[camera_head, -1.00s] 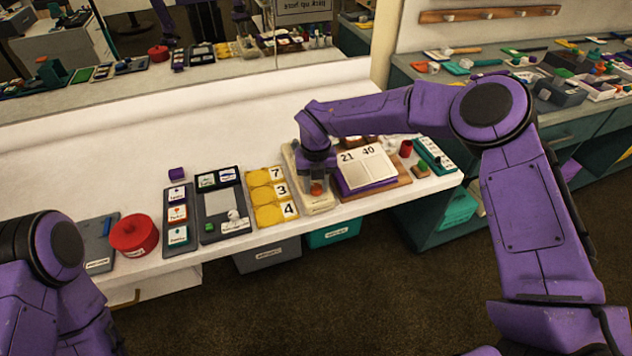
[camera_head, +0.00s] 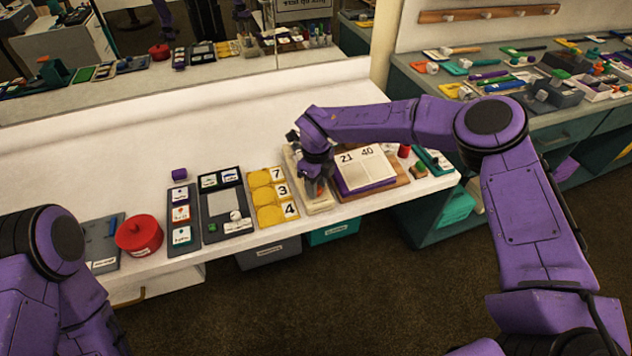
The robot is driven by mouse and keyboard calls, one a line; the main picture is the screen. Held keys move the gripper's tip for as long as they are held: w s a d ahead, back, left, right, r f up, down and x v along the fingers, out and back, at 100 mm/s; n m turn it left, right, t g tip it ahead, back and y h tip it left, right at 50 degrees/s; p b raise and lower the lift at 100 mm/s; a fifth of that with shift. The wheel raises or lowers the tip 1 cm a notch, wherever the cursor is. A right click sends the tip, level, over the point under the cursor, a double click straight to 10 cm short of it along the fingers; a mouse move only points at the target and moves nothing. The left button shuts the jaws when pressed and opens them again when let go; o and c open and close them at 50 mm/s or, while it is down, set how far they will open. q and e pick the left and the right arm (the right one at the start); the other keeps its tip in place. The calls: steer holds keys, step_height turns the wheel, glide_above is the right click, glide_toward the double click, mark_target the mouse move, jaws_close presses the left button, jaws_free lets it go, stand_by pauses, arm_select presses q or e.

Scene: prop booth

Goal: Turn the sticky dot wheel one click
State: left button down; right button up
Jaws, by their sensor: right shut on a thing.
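A cream base plate (camera_head: 318,207), which seems to carry the sticky dot wheel, lies near the table's front edge between the yellow number board and the open book. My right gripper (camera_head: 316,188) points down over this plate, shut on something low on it. A little orange shows at its fingers. The gripper and wrist hide most of the wheel, so its dots and its setting cannot be read. Only my left upper arm shows at the lower left; my left gripper is out of the picture.
Left of the plate are a yellow number board (camera_head: 264,196), a dark tray (camera_head: 212,207), a card strip (camera_head: 170,243) and a red lidded pot (camera_head: 139,236). The table's back is clear, below a mirror.

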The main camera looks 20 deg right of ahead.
steer(key=shift+n, duration=0.7)
steer(key=o, duration=1)
steer(key=shift+o, duration=0.2)
steer(key=shift+r, duration=0.4)
step_height(320, 180, up, 10)
steer(key=b, duration=0.1)
steer(key=shift+f+b, duration=0.15)
steer(key=shift+b, duration=0.2)
